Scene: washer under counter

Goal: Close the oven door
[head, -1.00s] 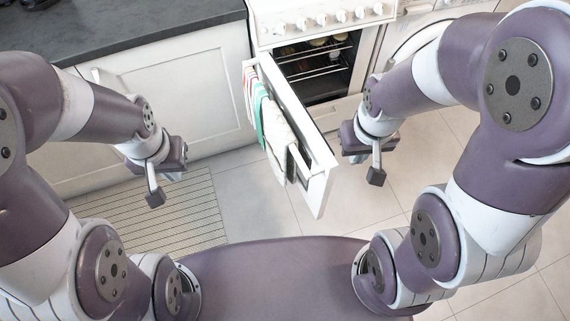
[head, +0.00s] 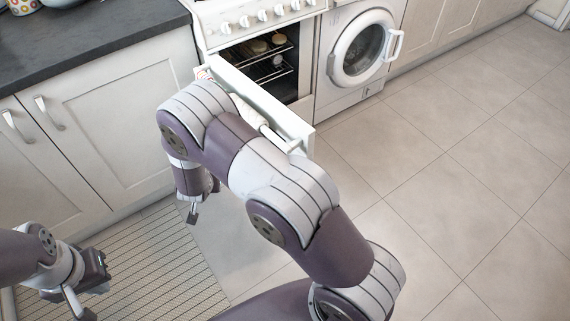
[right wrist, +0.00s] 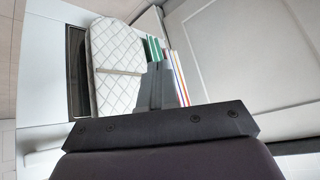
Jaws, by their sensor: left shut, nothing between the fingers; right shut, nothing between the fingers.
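The white oven (head: 285,30) has a dark open cavity with racks. Its side-hinged door (head: 268,100) stands open toward me, partly hidden by my right arm. My right gripper (head: 192,214) is low on the outer, towel side of the door, shut and empty. In the right wrist view its fingers (right wrist: 165,85) point toward a white quilted cloth (right wrist: 115,65) and striped towels (right wrist: 176,75) hanging on the door (right wrist: 45,110). I cannot tell whether they touch. My left gripper (head: 76,304) is shut and empty at lower left, away from the door.
A washing machine (head: 360,50) with a round door stands right of the oven. Pale cabinets (head: 95,130) under a dark counter (head: 90,45) are on the left. A striped mat (head: 150,265) lies before them. The tiled floor (head: 460,170) at right is clear.

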